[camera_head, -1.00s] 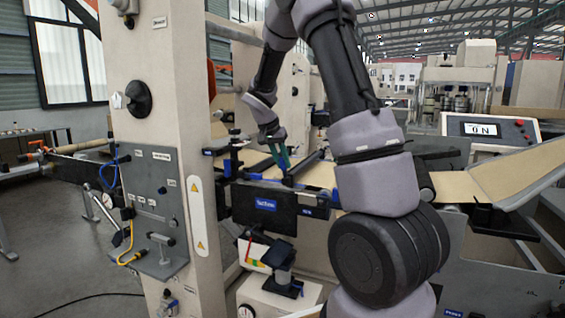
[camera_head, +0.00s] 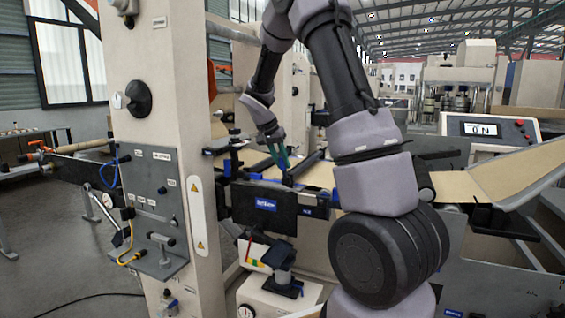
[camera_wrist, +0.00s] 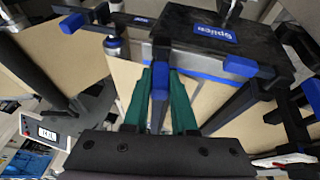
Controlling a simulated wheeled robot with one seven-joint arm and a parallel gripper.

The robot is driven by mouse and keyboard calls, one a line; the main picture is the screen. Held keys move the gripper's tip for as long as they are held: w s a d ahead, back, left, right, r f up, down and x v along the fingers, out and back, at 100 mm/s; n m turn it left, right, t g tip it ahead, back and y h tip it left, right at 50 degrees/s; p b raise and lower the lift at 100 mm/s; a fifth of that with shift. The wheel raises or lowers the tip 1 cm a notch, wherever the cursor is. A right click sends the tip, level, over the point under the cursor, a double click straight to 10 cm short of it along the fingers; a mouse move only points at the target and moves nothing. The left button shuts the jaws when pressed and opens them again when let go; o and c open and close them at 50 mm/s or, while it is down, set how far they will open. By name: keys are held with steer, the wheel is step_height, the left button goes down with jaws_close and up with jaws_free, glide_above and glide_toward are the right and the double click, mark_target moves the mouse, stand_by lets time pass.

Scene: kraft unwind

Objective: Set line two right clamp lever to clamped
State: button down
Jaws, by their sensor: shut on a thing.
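My gripper (camera_head: 281,156) is at the splicing table in the head view, its green fingers pointing down. In the wrist view the green fingers (camera_wrist: 160,100) are shut around a dark lever with a blue end (camera_wrist: 160,76), which runs between them. The lever stands beside the black splice unit with a blue label (camera_wrist: 215,32); that unit also shows in the head view (camera_head: 262,222). The lever is small and partly hidden by the fingers in the head view. I cannot read its clamp position or any marking naming it.
A dark bar with blue ends (camera_head: 305,166) lies just right of my gripper. A cream machine column (camera_head: 160,110) stands to the left. A panel with a display (camera_head: 488,130) is at the right. Brown web (camera_head: 515,168) spans the right side.

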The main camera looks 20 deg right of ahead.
steer(key=w+a+f+n+g+h, duration=0.2)
steer(key=w+a+f+g+h, duration=0.1)
steer(key=g+h, duration=0.3)
steer(key=shift+w+a+f+h, duration=0.25)
steer(key=shift+a+h, duration=0.05)
steer(key=shift+h, duration=0.2)
stand_by(0.5)
steer(key=c, duration=0.7)
jaws_free()
step_height(320, 180, up, 10)
steer(key=shift+f, duration=0.1)
